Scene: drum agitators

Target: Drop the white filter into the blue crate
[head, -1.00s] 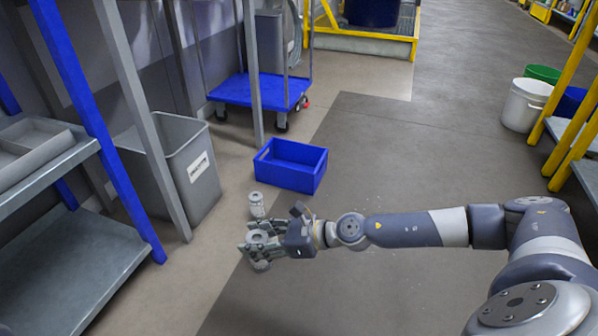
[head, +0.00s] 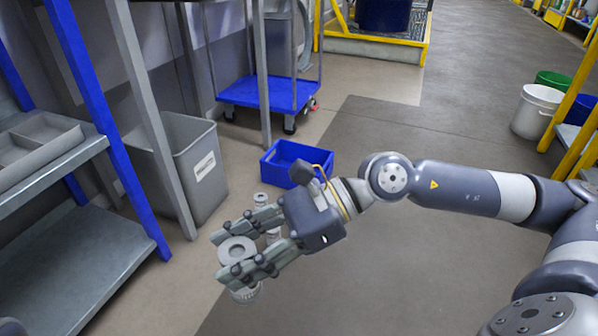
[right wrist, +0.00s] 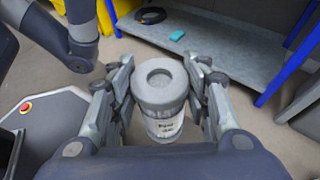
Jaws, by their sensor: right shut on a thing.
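The white filter (head: 238,250), a pale grey-white canister with a round recessed top, sits between the fingers of my right gripper (head: 229,256). My right gripper is shut on it and holds it roughly upright. In the right wrist view the filter (right wrist: 162,90) shows its ring-shaped top and a label on its side, with a finger on each side. The blue crate (head: 276,170) stands on the floor behind and to the right of the gripper. My right wrist hides part of its front right. My left gripper is not in view.
Similar white canister parts (head: 261,200) show behind the fingers, partly hidden; I cannot tell whether they are one or two. A grey bin (head: 205,185) and a metal shelf (head: 85,265) stand left. A blue cart (head: 268,93) is behind the crate. Floor to the right is open.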

